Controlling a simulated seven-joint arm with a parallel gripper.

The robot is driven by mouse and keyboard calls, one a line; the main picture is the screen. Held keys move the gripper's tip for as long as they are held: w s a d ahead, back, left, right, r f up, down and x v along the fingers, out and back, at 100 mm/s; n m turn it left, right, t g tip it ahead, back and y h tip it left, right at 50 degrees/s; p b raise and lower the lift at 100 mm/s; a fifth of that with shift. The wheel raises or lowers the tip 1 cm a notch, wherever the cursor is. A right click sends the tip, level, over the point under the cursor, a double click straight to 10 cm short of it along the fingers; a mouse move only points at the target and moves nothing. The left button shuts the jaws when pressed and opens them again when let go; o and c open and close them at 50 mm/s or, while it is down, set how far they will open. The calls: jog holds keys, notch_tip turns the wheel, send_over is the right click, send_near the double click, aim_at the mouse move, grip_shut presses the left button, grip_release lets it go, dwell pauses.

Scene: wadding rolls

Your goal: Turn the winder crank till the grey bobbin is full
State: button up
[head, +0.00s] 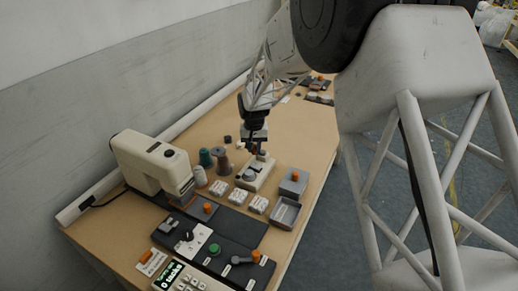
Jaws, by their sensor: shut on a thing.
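The winder (256,181) is a small cream machine standing on the wooden table, near the middle of the view. A small grey round part, which looks like the grey bobbin (249,174), sits on its top; how full it is cannot be told at this size. My gripper (254,151) points down over the far end of the winder and is shut at the crank. The crank is mostly hidden by the fingers, with only a bit of orange showing there.
Thread spools (222,163) and a cream sewing machine (152,161) stand to the left. White labelled packs (238,196), a grey tray (286,213) and a grey box with an orange knob (294,182) are nearby. A dark control panel (215,243) lies in front. Table beyond my gripper is mostly clear.

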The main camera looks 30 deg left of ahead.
jog(key=shift+w+a, duration=0.3)
jog(key=shift+w, duration=0.65)
jog(key=shift+w+d, duration=0.1)
jog(key=shift+w, duration=0.35)
jog(key=shift+w+d, duration=0.2)
jog(key=shift+w, duration=0.3)
